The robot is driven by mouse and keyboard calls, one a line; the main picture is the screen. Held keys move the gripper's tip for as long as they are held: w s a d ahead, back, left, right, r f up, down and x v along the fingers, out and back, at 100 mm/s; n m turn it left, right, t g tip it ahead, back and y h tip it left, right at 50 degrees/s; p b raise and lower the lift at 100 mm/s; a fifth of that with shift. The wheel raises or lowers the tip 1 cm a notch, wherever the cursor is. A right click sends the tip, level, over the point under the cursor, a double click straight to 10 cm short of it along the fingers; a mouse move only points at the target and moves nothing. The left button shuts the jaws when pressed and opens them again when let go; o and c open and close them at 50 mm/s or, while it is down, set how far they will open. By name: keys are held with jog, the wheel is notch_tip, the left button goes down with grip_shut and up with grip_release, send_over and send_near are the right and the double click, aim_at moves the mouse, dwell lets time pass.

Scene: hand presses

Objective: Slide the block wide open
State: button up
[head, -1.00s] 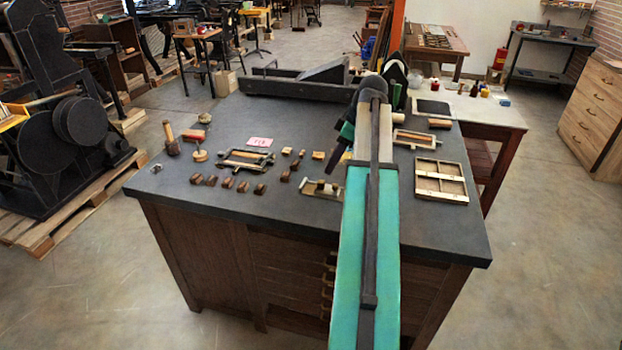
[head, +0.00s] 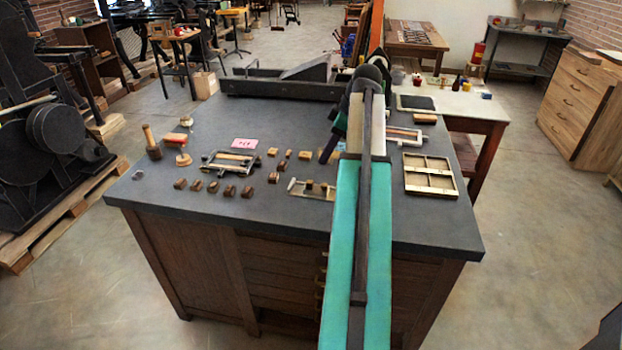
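Several things on the dark bench top (head: 205,215) have sliding-looking parts, and I cannot tell for sure which holds the task's block. A metal frame with a wooden bar (head: 232,160) lies left of centre. A small pale metal holder with short wooden blocks (head: 312,189) lies near the front edge, just left of my arm. Another frame (head: 404,136) lies right of my arm. My gripper (head: 328,150) is over the bench behind the small holder, dark and partly hidden by my teal arm. Its fingers are too small and covered to read.
Several loose wooden blocks (head: 213,187) lie along the front left. A mallet (head: 152,142), a round-based stamp (head: 182,156) and a pink card (head: 244,143) stand or lie behind them. A divided wooden tray (head: 430,175) is at right. A dark press bed (head: 280,85) spans the back.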

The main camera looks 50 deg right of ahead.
aim_at(310, 181)
jog(key=shift+p+x, duration=1.4)
jog(key=shift+x, duration=4.8)
grip_shut()
